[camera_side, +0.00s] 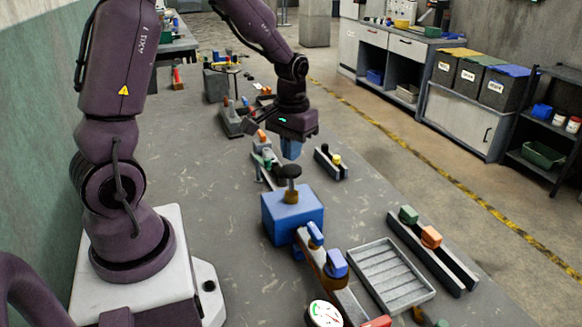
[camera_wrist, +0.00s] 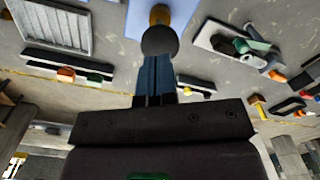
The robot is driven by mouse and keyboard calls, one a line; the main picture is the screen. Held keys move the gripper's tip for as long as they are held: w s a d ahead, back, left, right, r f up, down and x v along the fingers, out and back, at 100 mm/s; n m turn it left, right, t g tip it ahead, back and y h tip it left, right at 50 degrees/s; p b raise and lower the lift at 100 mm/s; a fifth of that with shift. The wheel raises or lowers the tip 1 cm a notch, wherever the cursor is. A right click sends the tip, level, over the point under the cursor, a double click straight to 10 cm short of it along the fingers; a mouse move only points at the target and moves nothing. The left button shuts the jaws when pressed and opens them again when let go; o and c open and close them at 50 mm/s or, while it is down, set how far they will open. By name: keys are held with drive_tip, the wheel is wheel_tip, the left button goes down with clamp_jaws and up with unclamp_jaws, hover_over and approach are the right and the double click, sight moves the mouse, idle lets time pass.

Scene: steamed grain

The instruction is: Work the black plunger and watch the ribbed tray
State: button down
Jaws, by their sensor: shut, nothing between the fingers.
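The black plunger (camera_side: 289,171) stands upright on a brass collar (camera_side: 291,194) on top of a blue block (camera_side: 288,222). In the wrist view the black knob (camera_wrist: 160,41) is just beyond my fingertips. My gripper (camera_side: 291,155) points down right above the knob, its blue fingers shut and empty; they also show shut in the wrist view (camera_wrist: 158,60). I cannot tell whether the tips touch the knob. The grey ribbed tray (camera_side: 390,274) lies on the table right of the block and looks empty; it shows at upper left in the wrist view (camera_wrist: 52,28).
Blue levers (camera_side: 336,263) and a round dial (camera_side: 325,314) stand in front of the block. A rail with green and orange blocks (camera_side: 431,238) lies right of the tray. A small rack (camera_side: 331,162) is behind right. Open table lies left of the block.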

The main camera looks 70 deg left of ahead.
sight(292, 168)
idle(0.6)
drive_tip(key=shift+f, duration=2.7)
drive_tip(key=shift+r, duration=3.8)
wheel_tip(292, 168, up, 4)
drive_tip(key=shift+f, duration=3.1)
